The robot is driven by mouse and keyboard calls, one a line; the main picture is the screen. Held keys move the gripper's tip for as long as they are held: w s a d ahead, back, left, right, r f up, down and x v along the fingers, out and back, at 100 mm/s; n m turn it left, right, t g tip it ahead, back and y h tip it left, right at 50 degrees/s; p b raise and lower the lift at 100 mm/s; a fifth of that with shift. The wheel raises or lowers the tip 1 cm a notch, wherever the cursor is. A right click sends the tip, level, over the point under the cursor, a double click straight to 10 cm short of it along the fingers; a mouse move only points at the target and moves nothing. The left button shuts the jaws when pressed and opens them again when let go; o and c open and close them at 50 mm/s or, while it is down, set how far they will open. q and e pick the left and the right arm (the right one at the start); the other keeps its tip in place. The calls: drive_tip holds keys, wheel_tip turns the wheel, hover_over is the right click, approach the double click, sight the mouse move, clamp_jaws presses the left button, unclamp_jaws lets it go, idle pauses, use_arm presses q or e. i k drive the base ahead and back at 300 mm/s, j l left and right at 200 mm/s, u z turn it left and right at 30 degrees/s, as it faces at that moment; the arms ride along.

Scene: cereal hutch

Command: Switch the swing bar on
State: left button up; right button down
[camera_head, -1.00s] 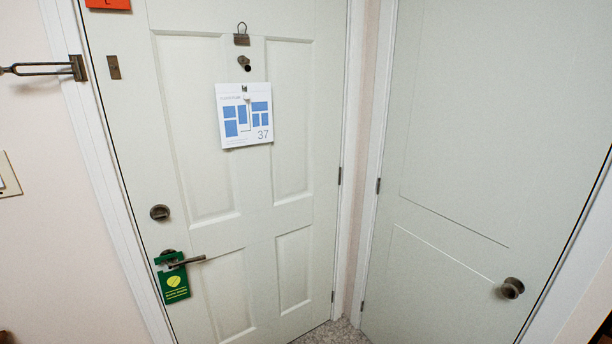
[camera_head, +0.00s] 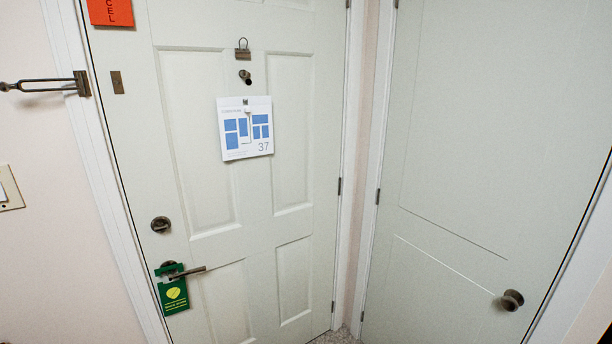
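The swing bar (camera_head: 45,84) is a dark metal loop at the upper left. It is mounted on the door frame and points left, away from the door, over the pink wall. Its small catch plate (camera_head: 118,82) sits on the near edge of the white panelled door (camera_head: 195,140), to the right of the bar. The bar and the catch plate are apart. The door looks closed. Neither of my grippers shows in this view.
A deadbolt knob (camera_head: 160,224) and a lever handle (camera_head: 185,271) with a green hanger (camera_head: 173,292) are low on the door's left side. A floor-plan sheet (camera_head: 245,128) hangs mid-door. A red sign (camera_head: 111,12) is above. A second door (camera_head: 460,150) with a round knob (camera_head: 512,300) stands right.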

sight(5, 87)
drive_tip(key=u, duration=1.45)
